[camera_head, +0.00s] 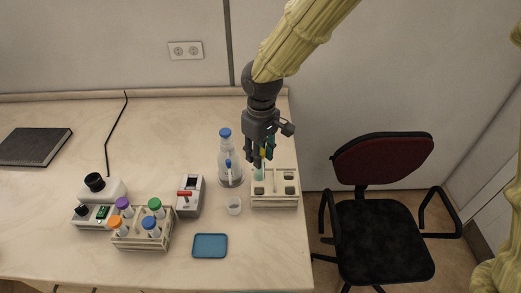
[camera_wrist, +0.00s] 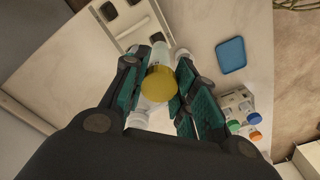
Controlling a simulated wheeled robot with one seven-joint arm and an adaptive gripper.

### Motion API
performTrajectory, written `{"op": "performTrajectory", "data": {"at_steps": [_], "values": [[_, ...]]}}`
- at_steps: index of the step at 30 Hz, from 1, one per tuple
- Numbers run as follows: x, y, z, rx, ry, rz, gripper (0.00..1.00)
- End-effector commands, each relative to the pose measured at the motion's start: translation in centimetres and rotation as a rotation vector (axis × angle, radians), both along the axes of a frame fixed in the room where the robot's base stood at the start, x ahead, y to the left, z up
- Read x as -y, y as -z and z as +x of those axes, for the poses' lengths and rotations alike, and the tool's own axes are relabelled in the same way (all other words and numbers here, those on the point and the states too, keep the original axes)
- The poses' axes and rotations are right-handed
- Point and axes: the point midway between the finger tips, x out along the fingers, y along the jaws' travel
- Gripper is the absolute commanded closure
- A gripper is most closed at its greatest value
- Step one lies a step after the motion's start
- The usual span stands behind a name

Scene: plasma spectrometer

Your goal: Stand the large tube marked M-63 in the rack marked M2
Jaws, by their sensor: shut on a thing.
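My gripper (camera_head: 263,153) is shut on a tube with a yellow cap (camera_wrist: 159,84). The cap shows between the teal finger pads in the wrist view. In the head view the tube's pale lower part (camera_head: 258,172) hangs below the fingers, at the back left of the beige rack (camera_head: 275,203) on the right of the bench. I cannot tell whether its end is inside a hole. The rack shows several dark openings; in the wrist view it also shows at the top (camera_wrist: 107,31). No marking on tube or rack is readable.
Left of the rack stand a clear blue-capped bottle (camera_head: 230,172), a small cup (camera_head: 234,206) and a grey device with a red lever (camera_head: 189,197). A second rack (camera_head: 141,242) holds several capped tubes. A blue tray (camera_head: 210,246) lies in front. A chair (camera_head: 380,238) stands right of the bench.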

Motion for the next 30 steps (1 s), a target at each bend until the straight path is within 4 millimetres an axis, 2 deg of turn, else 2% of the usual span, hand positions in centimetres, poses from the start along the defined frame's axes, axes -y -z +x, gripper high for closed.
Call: {"op": "performTrajectory", "data": {"at_steps": [3, 15, 30], "values": [[0.1, 1.4, 0.1, -0.003, 0.001, 0.0, 0.97], [0.2, 4.1, 0.1, -0.003, 0.004, 0.0, 0.97], [0.2, 4.4, 0.1, -0.002, 0.004, -0.001, 0.97]]}}
